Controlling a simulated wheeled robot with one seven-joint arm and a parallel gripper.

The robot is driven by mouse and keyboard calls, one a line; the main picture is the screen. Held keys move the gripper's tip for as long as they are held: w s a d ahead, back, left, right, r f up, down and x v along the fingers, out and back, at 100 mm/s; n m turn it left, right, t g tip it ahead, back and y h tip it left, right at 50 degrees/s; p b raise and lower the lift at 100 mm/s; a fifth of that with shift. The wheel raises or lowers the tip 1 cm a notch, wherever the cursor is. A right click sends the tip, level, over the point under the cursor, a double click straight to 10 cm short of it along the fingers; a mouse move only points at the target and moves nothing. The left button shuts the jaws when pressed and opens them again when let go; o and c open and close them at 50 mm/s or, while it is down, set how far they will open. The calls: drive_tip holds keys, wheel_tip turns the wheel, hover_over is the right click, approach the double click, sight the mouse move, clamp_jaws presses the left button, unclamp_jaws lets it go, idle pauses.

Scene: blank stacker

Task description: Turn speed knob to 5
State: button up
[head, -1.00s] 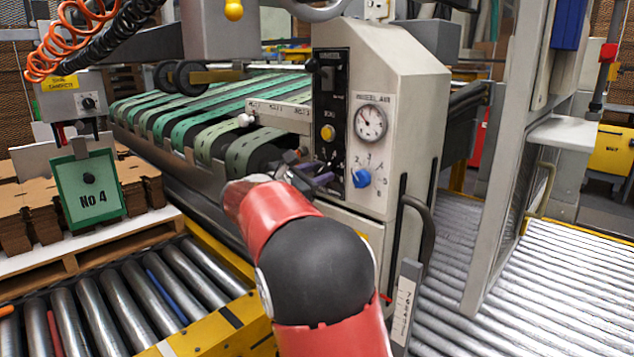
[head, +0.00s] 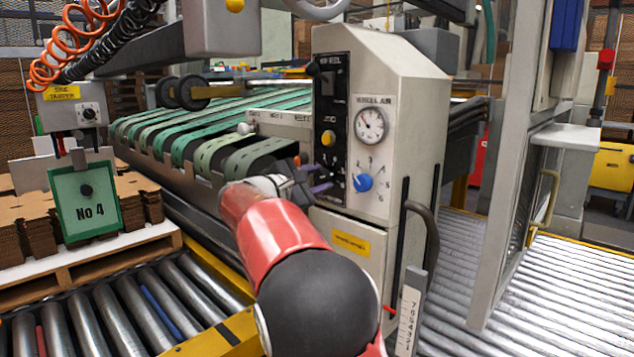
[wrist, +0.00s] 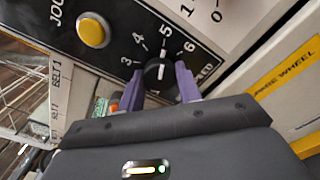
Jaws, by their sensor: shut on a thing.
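The black speed knob (wrist: 158,72) sits on the black strip of the machine panel, with printed numbers around it. In the wrist view its white mark points up toward the 5. My gripper (wrist: 158,80) is shut on this knob, one purple finger on each side. Part of the knob's label is hidden behind the right finger. In the head view my gripper (head: 318,184) reaches the lower part of the black strip, and the knob is too small to make out clearly there.
A yellow jog button (wrist: 93,33) is above left of the knob. A blue knob (head: 361,183) and a round gauge (head: 371,124) are on the grey panel to the right. A curved dark handle (head: 427,235) and roller conveyors (head: 455,270) lie further right.

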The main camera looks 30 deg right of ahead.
drive_tip(key=o, duration=1)
drive_tip(key=v, duration=0.7)
drive_tip(key=shift+a, duration=0.4)
drive_tip(key=shift+s, duration=0.1)
